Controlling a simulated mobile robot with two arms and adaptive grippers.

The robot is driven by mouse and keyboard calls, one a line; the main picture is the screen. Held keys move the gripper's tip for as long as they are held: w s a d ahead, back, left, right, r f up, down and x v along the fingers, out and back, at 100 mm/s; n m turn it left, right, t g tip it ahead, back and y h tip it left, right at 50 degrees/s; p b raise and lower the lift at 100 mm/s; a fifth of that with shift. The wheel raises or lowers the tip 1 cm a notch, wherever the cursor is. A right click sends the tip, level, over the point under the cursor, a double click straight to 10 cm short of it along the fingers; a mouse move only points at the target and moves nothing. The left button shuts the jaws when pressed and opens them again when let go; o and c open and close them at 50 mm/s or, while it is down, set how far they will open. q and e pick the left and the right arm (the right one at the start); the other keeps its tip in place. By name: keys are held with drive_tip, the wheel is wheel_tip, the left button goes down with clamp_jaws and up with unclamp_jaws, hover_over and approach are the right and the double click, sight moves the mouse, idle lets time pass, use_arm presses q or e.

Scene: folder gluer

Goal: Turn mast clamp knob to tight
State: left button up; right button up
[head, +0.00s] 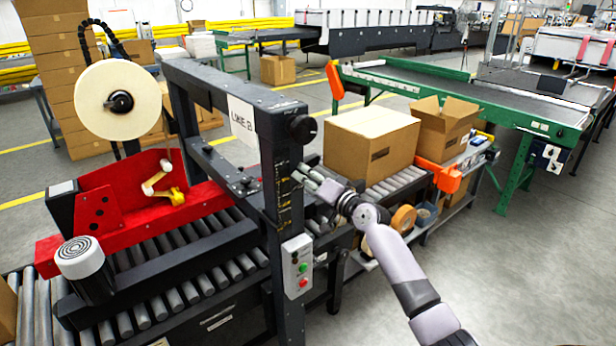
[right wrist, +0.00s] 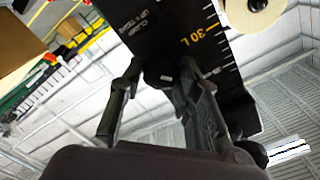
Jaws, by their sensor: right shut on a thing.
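The mast (head: 283,200) is a black upright post with a yellow scale on its side; it also shows in the right wrist view (right wrist: 228,75) with a scale and white lettering. My right gripper (head: 303,174) is at the side of this post, below its top. In the right wrist view, my right gripper (right wrist: 160,80) has its fingers on both sides of a small dark clamp knob (right wrist: 163,73), shut on it. The fingers and dark background hide much of the knob, so its turn angle is unclear. My left gripper is not in view.
A larger black round knob (head: 302,129) sits above my gripper near the post's top. A control box (head: 297,266) with buttons hangs lower on the post. A closed carton (head: 370,140) stands on rollers behind my right gripper. Tape rolls (head: 403,219) lie on a lower shelf.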

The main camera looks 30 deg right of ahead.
drive_tip(key=m+p, duration=0.1)
drive_tip(key=m, duration=0.3)
drive_tip(key=shift+d+m, duration=0.1)
drive_tip(key=shift+m, duration=0.2)
drive_tip(key=shift+f+m+p, duration=0.1)
drive_tip(key=shift+m+p, duration=0.7)
drive_tip(key=shift+m, duration=1.4)
drive_tip(key=o, duration=1.1)
drive_tip(key=shift+s, duration=0.2)
drive_tip(key=s, duration=0.7)
drive_tip(key=s+d, duration=0.1)
drive_tip(key=s, duration=0.3)
drive_tip(key=shift+s, duration=0.3)
